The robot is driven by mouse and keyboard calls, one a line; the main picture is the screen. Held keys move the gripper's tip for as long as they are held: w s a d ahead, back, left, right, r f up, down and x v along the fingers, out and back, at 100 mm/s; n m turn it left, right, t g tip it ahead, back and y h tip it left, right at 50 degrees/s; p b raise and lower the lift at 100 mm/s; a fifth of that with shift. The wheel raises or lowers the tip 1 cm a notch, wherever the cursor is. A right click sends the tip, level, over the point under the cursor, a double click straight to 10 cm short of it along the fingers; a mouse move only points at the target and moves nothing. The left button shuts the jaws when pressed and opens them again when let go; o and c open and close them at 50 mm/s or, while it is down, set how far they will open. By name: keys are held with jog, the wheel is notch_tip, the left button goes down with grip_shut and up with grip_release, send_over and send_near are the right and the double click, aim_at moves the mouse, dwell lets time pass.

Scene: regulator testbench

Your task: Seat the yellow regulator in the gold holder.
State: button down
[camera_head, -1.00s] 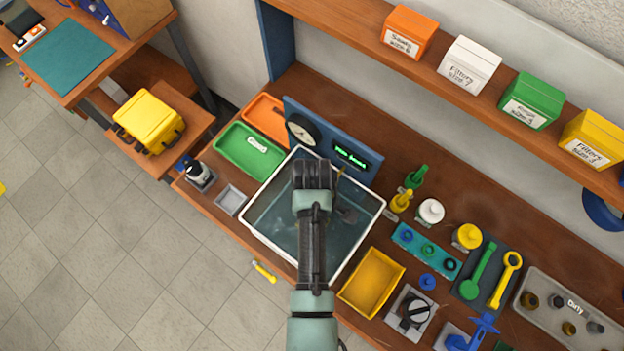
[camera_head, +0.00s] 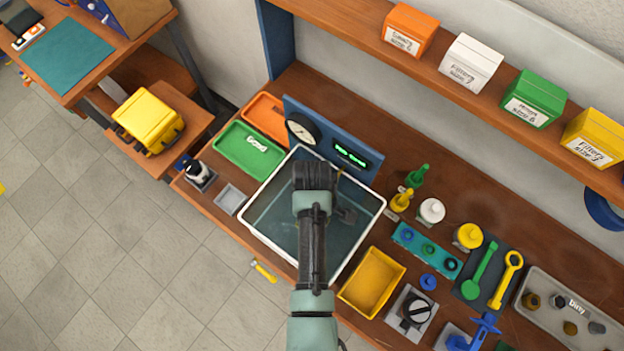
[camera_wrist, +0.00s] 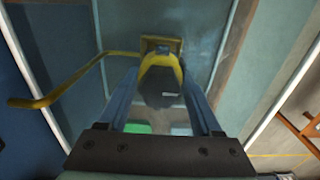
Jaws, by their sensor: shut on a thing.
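In the wrist view, my gripper (camera_wrist: 162,70) is shut on the yellow regulator (camera_wrist: 163,62), a yellow part with a dark rounded body between the two blue fingers. A gold-brown block (camera_wrist: 160,43), seemingly the gold holder, lies just beyond the regulator. I cannot tell whether the regulator touches it or sits in it. A bent yellow bar (camera_wrist: 62,84) runs from the left toward this block. In the head view, my arm reaches over the white-rimmed water tank (camera_head: 285,246) and hides the fingers and the regulator.
A blue panel with a dial gauge (camera_head: 302,128) and a green-lit display (camera_head: 351,154) stands behind the tank. A green tray (camera_head: 238,153) is at its left, a yellow tray (camera_head: 371,283) at its right. Several tools and parts crowd the bench further right.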

jog(key=shift+f+b, duration=0.75)
jog(key=shift+f, duration=0.8)
dwell(1.4)
jog(key=shift+c, duration=1.3)
grip_release()
jog(key=shift+o, duration=1.3)
jog(key=shift+f, duration=0.1)
notch_tip(320, 180, up, 6)
jog(key=p, duration=0.5)
jog(key=shift+f, duration=0.2)
jog(key=shift+r+p, duration=0.6)
jog(key=shift+r, duration=0.65)
